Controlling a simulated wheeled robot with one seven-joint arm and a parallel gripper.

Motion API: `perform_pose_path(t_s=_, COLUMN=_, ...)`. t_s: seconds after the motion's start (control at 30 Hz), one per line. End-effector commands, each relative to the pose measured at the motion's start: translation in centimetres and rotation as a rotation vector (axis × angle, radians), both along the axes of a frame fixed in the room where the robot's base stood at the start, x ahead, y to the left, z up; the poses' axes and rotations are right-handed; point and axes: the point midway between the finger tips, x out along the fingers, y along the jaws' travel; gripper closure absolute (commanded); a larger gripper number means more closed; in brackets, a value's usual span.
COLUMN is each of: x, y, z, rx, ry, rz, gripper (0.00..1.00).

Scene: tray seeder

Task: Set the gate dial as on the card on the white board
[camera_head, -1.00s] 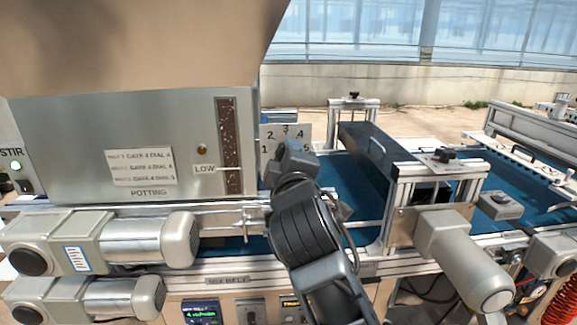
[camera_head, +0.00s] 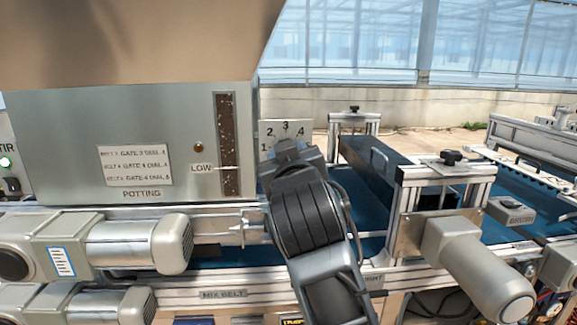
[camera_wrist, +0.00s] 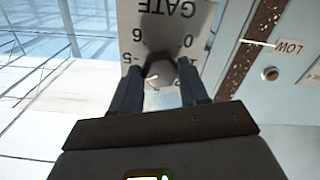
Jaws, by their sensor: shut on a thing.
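The gate dial plate (camera_head: 266,130) is a pale panel at the right side of the potting hopper, with 2, 3 and 4 showing in the head view. My arm hides the dial's knob there. In the wrist view the plate (camera_wrist: 157,25) appears upside down, with GATE, 0, 5 and 6 readable. My gripper (camera_wrist: 168,82) is shut on the grey dial knob (camera_wrist: 163,72) in front of the plate. A small white mark shows beside the knob, but I cannot tell which number it points to. The white board with the card is not clearly identifiable.
The hopper front (camera_head: 70,130) carries a label (camera_head: 135,165) with several gate dial lines and a level window (camera_head: 228,145) marked LOW. A motor (camera_head: 140,245) juts out below. A blue belt and metal frame (camera_head: 440,172) stand right of my arm.

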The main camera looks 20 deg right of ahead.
Motion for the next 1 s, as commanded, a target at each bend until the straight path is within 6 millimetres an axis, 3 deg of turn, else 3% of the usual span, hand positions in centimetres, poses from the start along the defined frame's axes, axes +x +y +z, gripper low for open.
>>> perform_pose_path(t_s=0.03, x=0.01, y=0.01, z=-0.64, rx=0.041, ry=-0.007, rz=-0.001, gripper=0.87)
perform_pose_path(t_s=0.5, x=0.02, y=0.06, z=-0.54, rx=0.370, ry=-0.113, rz=-0.002, gripper=0.87)
perform_pose_path(t_s=1.0, x=0.04, y=0.03, z=-0.40, rx=0.470, ry=-0.144, rz=-0.003, gripper=0.87)
